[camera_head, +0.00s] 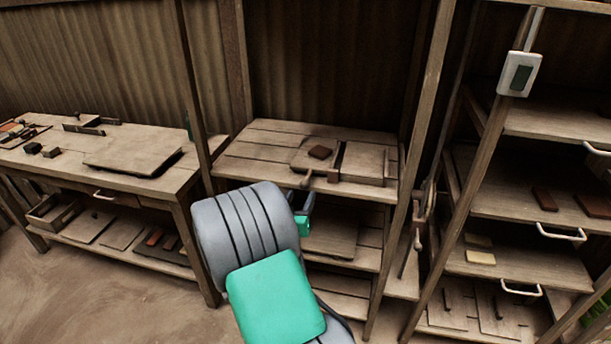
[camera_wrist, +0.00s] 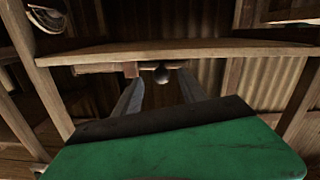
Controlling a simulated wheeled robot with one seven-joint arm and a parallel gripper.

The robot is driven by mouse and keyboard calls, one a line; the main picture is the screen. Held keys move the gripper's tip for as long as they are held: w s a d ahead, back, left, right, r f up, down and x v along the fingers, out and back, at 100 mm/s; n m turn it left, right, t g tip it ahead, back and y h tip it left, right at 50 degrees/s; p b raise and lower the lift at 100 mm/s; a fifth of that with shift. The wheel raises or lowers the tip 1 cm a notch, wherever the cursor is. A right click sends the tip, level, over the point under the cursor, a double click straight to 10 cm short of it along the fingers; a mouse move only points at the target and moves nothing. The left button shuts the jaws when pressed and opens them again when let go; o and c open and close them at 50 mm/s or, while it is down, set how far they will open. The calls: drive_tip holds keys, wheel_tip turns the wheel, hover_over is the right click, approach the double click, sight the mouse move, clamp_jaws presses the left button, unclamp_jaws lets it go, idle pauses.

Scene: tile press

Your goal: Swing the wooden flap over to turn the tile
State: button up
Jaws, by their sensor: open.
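In the head view a small reddish-brown tile (camera_head: 320,152) lies on a wooden board (camera_head: 300,158), which looks like the flap, on the left of the press. A short handle with a round knob (camera_head: 306,181) sticks out at its front. A second flat panel (camera_head: 362,163) lies to the right. My gripper (camera_head: 304,200) is just below and in front of the table edge, partly hidden by my arm. In the wrist view the dark knob (camera_wrist: 161,75) shows between the two spread fingers of my gripper (camera_wrist: 160,86). The fingers are open; contact with the knob cannot be told.
The press stands on a slatted wooden table (camera_head: 262,140) with shelves below. Wooden posts (camera_head: 412,150) rise close on both sides. A workbench (camera_head: 75,150) is at left, a shelf rack (camera_head: 525,190) at right. Bare floor (camera_head: 110,290) is at front left.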

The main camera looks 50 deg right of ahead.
sight(304, 186)
drive_tip(key=shift+d+r, duration=0.25)
drive_tip(key=shift+r, duration=0.05)
drive_tip(key=p+x, duration=0.2)
drive_tip(key=x, duration=0.5)
drive_tip(key=shift+w+d+r, duration=0.15)
drive_tip(key=shift+w+d, duration=0.05)
drive_tip(key=shift+w, duration=0.1)
clamp_jaws()
idle(0.8)
